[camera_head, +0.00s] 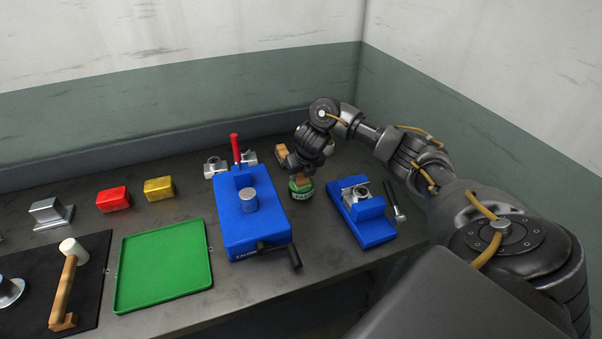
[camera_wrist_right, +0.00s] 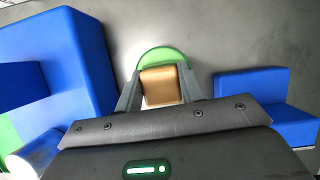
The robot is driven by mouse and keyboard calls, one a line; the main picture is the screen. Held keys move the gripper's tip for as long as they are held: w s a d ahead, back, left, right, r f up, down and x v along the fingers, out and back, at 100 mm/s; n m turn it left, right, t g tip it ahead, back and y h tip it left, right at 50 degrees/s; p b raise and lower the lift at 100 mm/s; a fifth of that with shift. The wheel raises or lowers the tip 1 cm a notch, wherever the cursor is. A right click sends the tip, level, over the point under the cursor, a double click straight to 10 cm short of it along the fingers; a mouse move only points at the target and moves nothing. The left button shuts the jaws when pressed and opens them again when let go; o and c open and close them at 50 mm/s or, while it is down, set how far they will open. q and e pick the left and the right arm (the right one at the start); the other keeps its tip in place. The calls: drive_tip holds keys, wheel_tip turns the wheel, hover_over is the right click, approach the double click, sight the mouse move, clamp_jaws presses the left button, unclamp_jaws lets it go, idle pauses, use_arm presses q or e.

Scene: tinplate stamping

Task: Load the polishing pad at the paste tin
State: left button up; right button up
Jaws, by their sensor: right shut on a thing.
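My right gripper (camera_head: 300,172) points down over the green paste tin (camera_head: 301,192), which stands on the bench right of the big blue fixture. In the right wrist view the gripper's two fingers (camera_wrist_right: 160,92) are shut on a tan block, the polishing pad (camera_wrist_right: 161,86). The tin's green rim (camera_wrist_right: 163,54) shows just beyond the pad. The pad is over the tin, but whether it touches the paste is hidden. My left gripper is not in view.
A blue fixture (camera_head: 239,222) with a metal cylinder and crank stands close left of the tin. A smaller blue fixture (camera_head: 368,231) is at the right. A green tray (camera_head: 165,262), red block (camera_head: 113,199), yellow block (camera_head: 159,188) and mallet (camera_head: 64,287) lie left.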

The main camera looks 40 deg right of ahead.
idle(0.5)
wheel_tip(320, 180, up, 7)
drive_tip(key=p, duration=0.6)
drive_tip(key=shift+f, duration=0.1)
idle(0.7)
